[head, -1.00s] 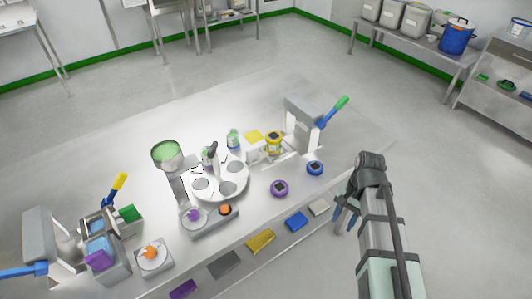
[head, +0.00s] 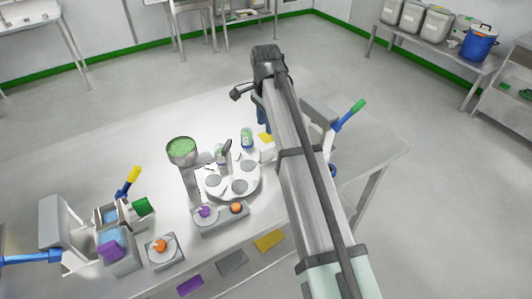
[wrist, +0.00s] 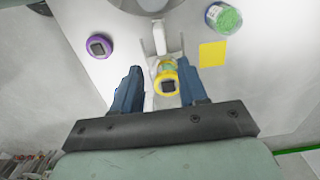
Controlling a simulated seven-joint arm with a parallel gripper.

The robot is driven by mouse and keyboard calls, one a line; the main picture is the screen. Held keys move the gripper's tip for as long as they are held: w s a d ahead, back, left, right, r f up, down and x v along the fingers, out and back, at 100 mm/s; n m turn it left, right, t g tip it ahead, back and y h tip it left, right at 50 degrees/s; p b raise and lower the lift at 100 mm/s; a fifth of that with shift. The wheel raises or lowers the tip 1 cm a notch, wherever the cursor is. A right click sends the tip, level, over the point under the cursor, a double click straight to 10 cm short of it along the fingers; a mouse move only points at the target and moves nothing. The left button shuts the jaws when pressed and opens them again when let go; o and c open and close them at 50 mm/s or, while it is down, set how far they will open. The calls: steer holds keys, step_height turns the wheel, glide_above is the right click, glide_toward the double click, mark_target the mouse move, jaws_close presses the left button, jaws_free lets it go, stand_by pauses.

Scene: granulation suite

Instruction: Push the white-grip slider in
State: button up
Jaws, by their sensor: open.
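A white grip (wrist: 159,38), which looks like the slider's handle, stands up in the wrist view at the end of a pale metal slide. In the head view it shows partly as a white block (head: 267,153) beside my arm. A yellow-ringed jar with a dark square top (wrist: 166,82) sits by the slide, between my fingers as the wrist view looks down. My gripper (wrist: 160,92) is open and empty, with blue fingers apart above the bench. In the head view its fingers (head: 262,112) are partly hidden. My arm covers the jar and part of the press there.
A press with a green-tipped blue lever (head: 349,115) stands right of my arm. A round turntable (head: 219,187) and a cup of green granules (head: 181,147) stand left.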

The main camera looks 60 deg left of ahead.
mark_target(266, 147)
step_height(266, 147, down, 14)
steer(key=shift+r, duration=0.2)
stand_by(0.4)
steer(key=shift+c, duration=0.3)
jaws_close()
steer(key=shift+w, duration=0.1)
